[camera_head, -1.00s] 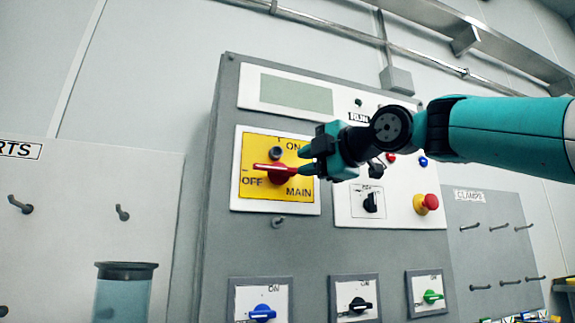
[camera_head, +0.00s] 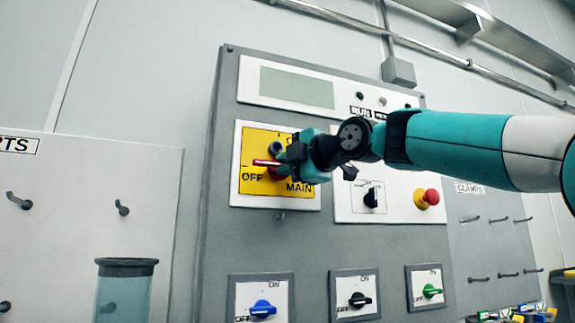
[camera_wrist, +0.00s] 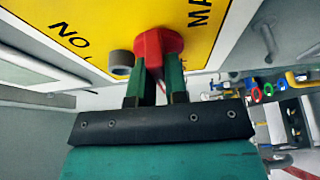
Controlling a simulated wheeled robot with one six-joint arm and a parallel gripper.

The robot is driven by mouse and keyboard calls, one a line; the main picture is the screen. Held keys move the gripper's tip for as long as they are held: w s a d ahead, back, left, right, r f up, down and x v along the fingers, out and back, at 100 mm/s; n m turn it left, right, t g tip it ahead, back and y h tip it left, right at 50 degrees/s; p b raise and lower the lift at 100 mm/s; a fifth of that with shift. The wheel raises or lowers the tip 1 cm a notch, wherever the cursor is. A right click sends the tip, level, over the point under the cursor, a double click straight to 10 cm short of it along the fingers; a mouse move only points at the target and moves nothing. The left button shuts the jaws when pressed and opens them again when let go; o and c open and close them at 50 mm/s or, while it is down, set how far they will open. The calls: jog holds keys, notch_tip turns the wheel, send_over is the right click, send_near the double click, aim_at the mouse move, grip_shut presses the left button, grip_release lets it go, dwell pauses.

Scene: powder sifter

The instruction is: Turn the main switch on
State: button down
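The main switch is a red rotary handle (camera_head: 265,163) on a yellow plate (camera_head: 248,148) marked ON, OFF and MAIN. The handle lies roughly level, its left end pointing at the OFF side. My gripper (camera_head: 280,164) reaches in from the right, with its fingertips at the hub and covering the handle's right part. In the wrist view the two green fingers (camera_wrist: 157,76) stand a little apart right at the red handle (camera_wrist: 158,46). Whether they press on it is hidden.
A grey round post (camera_wrist: 121,61) on the plate sits close beside the fingers. A red emergency button (camera_head: 430,197) and a black knob (camera_head: 371,198) are to the right. Blue (camera_head: 262,309), black (camera_head: 359,300) and green (camera_head: 431,291) switches sit below. A clear cylinder (camera_head: 124,295) stands lower left.

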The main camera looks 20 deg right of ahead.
jog(key=shift+f+b, duration=0.15)
jog(key=shift+b, duration=0.2)
jog(key=shift+a+f+m+t+h+b, duration=0.1)
jog(key=shift+m+t+h+b, duration=1.25)
jog(key=shift+m, duration=2.3)
jog(key=shift+a+f+m+t+h+b, duration=0.15)
jog(key=shift+m+t+h+b, duration=0.6)
jog(key=shift+m+b, duration=2.05)
jog(key=shift+a+f+m+t+h+b, duration=0.1)
jog(key=shift+m+t+h+b, duration=0.9)
jog(key=shift+m, duration=3.55)
jog(key=shift+m+h+p, duration=0.3)
jog(key=shift+h, duration=0.1)
jog(key=c, duration=1.4)
grip_release()
jog(key=shift+r, duration=0.1)
jog(key=b+v, duration=0.5)
jog(key=v, duration=1.2)
jog(key=shift+s, duration=0.3)
